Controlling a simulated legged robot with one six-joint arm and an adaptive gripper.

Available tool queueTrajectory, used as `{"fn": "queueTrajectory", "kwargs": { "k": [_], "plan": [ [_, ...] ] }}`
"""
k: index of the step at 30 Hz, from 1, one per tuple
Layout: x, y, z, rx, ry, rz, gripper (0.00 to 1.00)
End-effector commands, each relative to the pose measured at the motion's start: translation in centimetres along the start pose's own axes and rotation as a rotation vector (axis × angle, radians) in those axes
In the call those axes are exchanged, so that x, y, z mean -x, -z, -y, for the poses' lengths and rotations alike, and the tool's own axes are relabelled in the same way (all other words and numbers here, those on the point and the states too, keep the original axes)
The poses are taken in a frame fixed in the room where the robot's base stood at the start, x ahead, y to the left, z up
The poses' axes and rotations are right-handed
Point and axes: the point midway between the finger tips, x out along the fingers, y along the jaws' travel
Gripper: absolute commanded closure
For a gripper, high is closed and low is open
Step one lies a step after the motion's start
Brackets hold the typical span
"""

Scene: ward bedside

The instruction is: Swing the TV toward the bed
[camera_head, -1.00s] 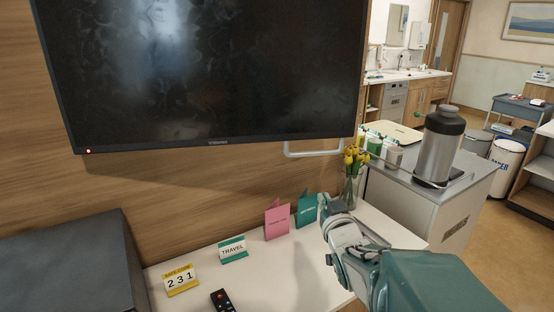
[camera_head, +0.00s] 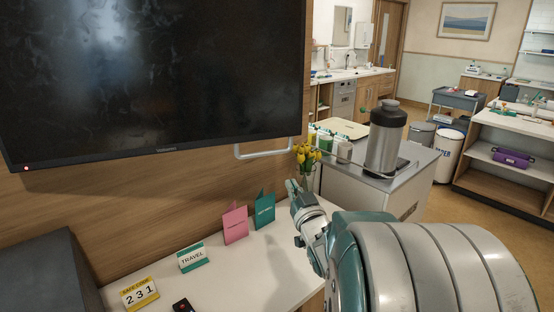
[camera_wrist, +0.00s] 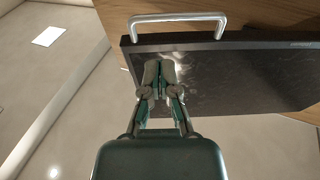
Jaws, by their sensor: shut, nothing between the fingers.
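The TV (camera_head: 150,75) is a large dark screen against the wood wall, filling the upper left of the head view. A pale handle (camera_head: 264,151) hangs under its lower right edge. In the wrist view the TV (camera_wrist: 240,75) appears with the handle (camera_wrist: 178,19) beyond the fingertips. My gripper (camera_head: 292,184) is below the handle and a little to its right in the head view, above the counter and apart from the handle. In the wrist view my gripper (camera_wrist: 159,65) is shut with its fingers together and empty. The bed is not in view.
A vase of yellow tulips (camera_head: 308,156) stands close to my gripper. A steel flask (camera_head: 385,140) stands on the grey cabinet at right. The white counter (camera_head: 262,262) holds a pink card (camera_head: 235,223), a teal card (camera_head: 265,210), signs and a remote (camera_head: 183,305).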

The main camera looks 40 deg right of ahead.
Motion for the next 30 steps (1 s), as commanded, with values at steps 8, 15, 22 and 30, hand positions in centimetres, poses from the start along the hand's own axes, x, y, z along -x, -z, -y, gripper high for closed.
{"fn": "queueTrajectory", "kwargs": {
  "k": [8,15,22,30],
  "plan": [
    [-5.4,-0.1,0.1,-0.002,0.002,0.0,1.0],
    [-9.5,-0.1,0.0,-0.001,0.001,0.001,1.0],
    [-11.3,-0.1,0.0,-0.001,0.0,0.001,1.0],
    [-11.3,0.0,0.0,-0.001,0.0,0.001,1.0]
  ]
}}
